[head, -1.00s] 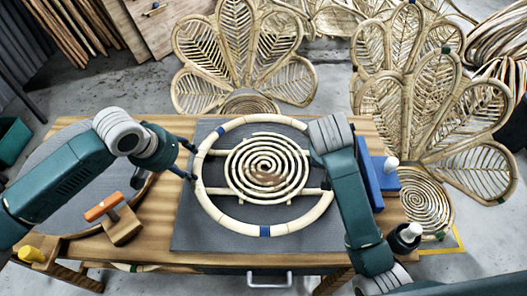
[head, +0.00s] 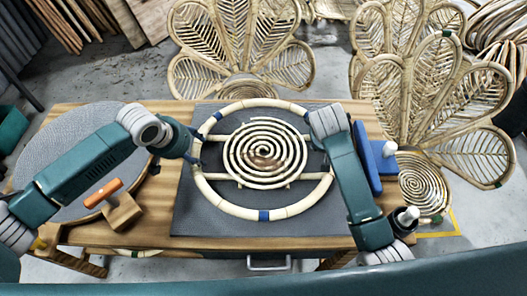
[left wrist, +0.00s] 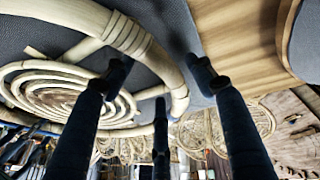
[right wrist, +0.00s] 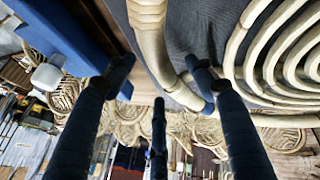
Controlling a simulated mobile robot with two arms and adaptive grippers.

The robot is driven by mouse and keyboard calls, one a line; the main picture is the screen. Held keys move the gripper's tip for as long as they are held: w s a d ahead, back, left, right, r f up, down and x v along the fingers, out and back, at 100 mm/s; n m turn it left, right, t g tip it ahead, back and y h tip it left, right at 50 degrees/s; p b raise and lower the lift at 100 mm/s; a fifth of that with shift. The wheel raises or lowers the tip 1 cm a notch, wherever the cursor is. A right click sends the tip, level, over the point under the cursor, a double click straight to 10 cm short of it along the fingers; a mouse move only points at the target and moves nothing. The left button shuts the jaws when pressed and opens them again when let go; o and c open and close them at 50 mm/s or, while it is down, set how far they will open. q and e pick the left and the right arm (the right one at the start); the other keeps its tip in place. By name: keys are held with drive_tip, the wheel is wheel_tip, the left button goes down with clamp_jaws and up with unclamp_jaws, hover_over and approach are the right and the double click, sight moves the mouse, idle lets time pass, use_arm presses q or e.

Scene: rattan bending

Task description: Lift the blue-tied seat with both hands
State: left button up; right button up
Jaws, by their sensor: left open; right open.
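The seat is a pale rattan ring (head: 240,211) with blue ties (head: 263,215) and a spiral centre (head: 264,154), lying flat on a dark grey mat (head: 190,215). My left gripper (head: 201,148) is at the ring's left rim. In the left wrist view its open fingers (left wrist: 158,76) stand on either side of the rim (left wrist: 172,75). My right gripper is mostly hidden behind its own arm in the head view, at the right rim. In the right wrist view its open fingers (right wrist: 160,72) straddle the rim (right wrist: 152,45). I cannot tell whether either touches it.
The wooden table (head: 150,215) carries a round grey mat (head: 80,150) and an orange-handled tool (head: 104,194) at left. Petal-shaped rattan backs (head: 440,110) stand behind the table.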

sight(197, 152)
use_arm(q)
drive_tip(key=shift+x, duration=1.7)
use_arm(e)
drive_tip(key=shift+x, duration=1.7)
use_arm(q)
clamp_jaws()
use_arm(e)
clamp_jaws()
use_arm(q)
drive_tip(key=shift+w+r, duration=0.1)
drive_tip(key=shift+r, duration=0.05)
use_arm(e)
drive_tip(key=shift+r, duration=0.1)
